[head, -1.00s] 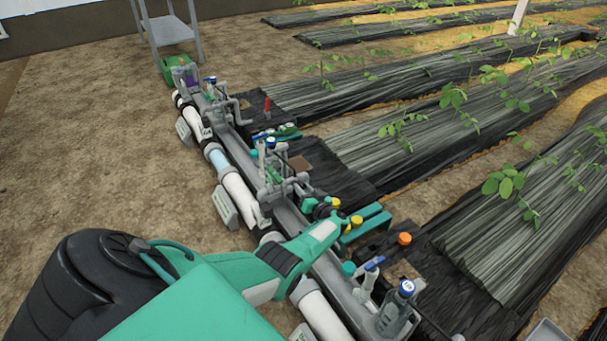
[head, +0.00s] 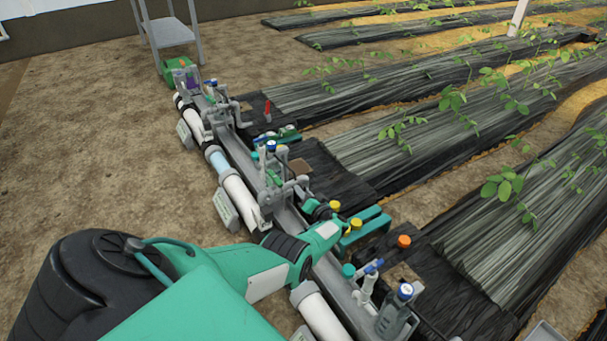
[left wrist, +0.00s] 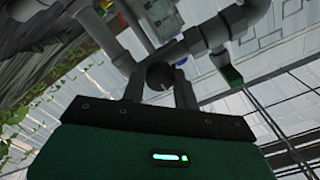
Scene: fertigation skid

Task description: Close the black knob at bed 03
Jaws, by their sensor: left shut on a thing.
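My left arm comes in from the lower left in the head view, and its teal wrist ends over the pipe line near the middle. The left gripper (left wrist: 159,84) shows in the left wrist view with its two grey fingers on either side of a round black knob (left wrist: 159,74). It is shut on this knob, which sits in front of grey pipework. In the head view the knob and fingertips are hidden or too small to tell. I cannot read a bed number. My right gripper is not in view.
A grey rail (head: 233,152) with white pipes and valve stations runs diagonally. Blue-topped fittings (head: 405,291) and an orange cap (head: 404,241) stand close to the right of my wrist. Plant beds (head: 440,150) lie right; bare soil (head: 90,130) is free at left.

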